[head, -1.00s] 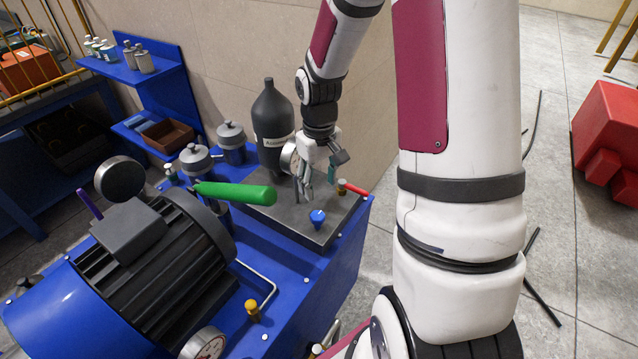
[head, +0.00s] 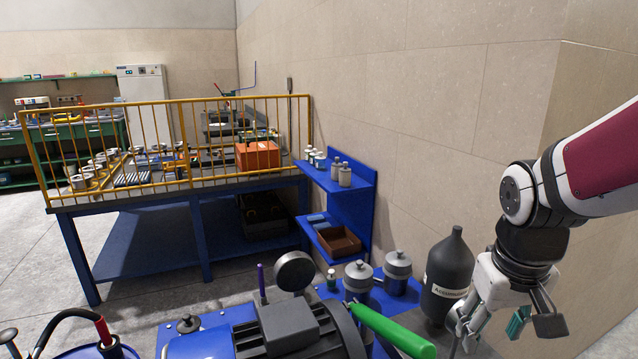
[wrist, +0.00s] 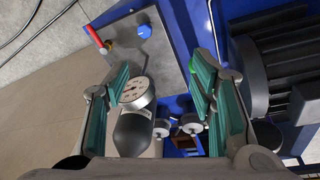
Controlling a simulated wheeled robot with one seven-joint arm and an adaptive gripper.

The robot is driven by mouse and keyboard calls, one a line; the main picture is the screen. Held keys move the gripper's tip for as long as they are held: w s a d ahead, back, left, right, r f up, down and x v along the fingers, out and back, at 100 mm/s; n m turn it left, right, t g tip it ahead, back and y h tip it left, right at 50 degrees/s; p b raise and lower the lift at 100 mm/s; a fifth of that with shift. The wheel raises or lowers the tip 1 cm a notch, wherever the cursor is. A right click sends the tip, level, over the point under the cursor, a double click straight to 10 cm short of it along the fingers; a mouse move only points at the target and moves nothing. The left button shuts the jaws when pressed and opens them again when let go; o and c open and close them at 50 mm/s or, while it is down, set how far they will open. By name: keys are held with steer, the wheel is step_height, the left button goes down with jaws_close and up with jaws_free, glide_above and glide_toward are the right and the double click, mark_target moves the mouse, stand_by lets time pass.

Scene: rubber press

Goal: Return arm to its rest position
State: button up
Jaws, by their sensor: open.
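My gripper (head: 494,318) is at the lower right of the head view, to the right of the dark bottle (head: 446,278) and partly in front of its edge. In the wrist view, my gripper (wrist: 160,78) has its two teal-padded fingers wide apart, with nothing between the pads. My arm comes in from the right edge in the head view and bends down at the wrist. Below the gripper, the wrist view shows a round white gauge (wrist: 136,92), the same dark bottle (wrist: 133,130), a blue knob (wrist: 144,31) and a red handle (wrist: 95,36).
A green handle (head: 392,332) and a dark motor (head: 300,330) stand on the blue machine, left of the gripper. Grey canisters (head: 398,268) stand behind. A blue wall shelf (head: 352,205) and a yellow-railed table (head: 180,192) are farther back. The wall is close behind the arm.

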steer(key=s+a+r+t, duration=0.1)
steer(key=s+a+r, duration=0.2)
steer(key=s, duration=0.3)
steer(key=s+a+r+t+y, duration=0.1)
steer(key=s+a+r, duration=0.2)
steer(key=s, duration=0.3)
steer(key=shift+s+r, duration=0.15)
steer(key=shift+r, duration=0.2)
